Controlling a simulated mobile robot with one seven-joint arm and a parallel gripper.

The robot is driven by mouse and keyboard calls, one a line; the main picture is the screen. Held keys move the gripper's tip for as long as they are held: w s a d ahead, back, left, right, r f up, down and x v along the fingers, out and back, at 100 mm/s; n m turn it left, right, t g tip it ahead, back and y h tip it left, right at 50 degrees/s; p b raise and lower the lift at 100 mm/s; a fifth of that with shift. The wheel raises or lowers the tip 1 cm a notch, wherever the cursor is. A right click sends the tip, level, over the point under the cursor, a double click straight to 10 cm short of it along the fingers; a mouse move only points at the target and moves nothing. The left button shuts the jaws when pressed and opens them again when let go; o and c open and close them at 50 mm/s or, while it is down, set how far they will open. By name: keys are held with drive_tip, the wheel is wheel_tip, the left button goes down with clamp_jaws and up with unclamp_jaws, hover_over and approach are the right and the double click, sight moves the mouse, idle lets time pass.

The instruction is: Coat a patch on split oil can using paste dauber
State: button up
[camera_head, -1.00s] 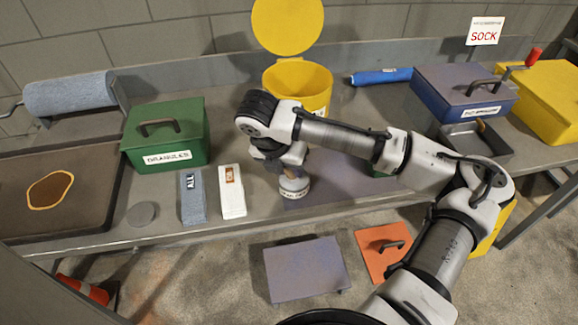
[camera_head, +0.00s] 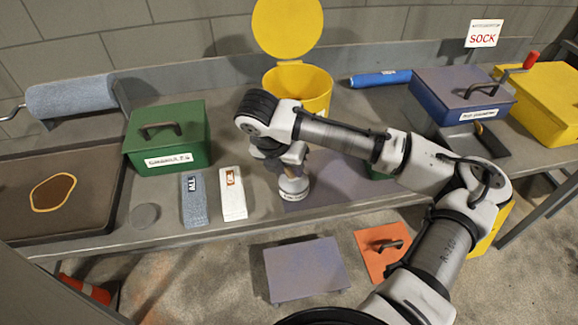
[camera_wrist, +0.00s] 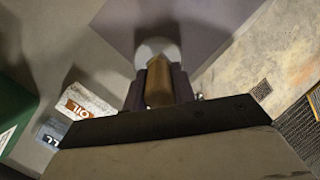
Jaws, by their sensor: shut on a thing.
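My gripper (camera_wrist: 153,88) is shut on a brown, wood-coloured handle (camera_wrist: 158,82), which looks like the paste dauber's. A pale round piece (camera_wrist: 158,48) lies just beyond it; I cannot tell whether it is the dauber's head or a separate pot. In the head view my gripper (camera_head: 286,168) points down over the bench, right of the white block, with a pale, labelled round piece (camera_head: 293,189) directly below it. My wrist hides most of the handle there. I cannot pick out the split oil can for certain; part of the bench is hidden behind my arm.
A white block labelled OIL (camera_head: 232,197), a grey-blue block (camera_head: 194,200) and a green box (camera_head: 168,140) stand to the left. A dark tray (camera_head: 95,205) holds a brown patch. An open yellow bin (camera_head: 300,85) stands behind my gripper. A blue box (camera_head: 450,95) is at right.

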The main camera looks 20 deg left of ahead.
drive_tip(key=shift+r+p, duration=2.2)
drive_tip(key=shift+r, duration=0.65)
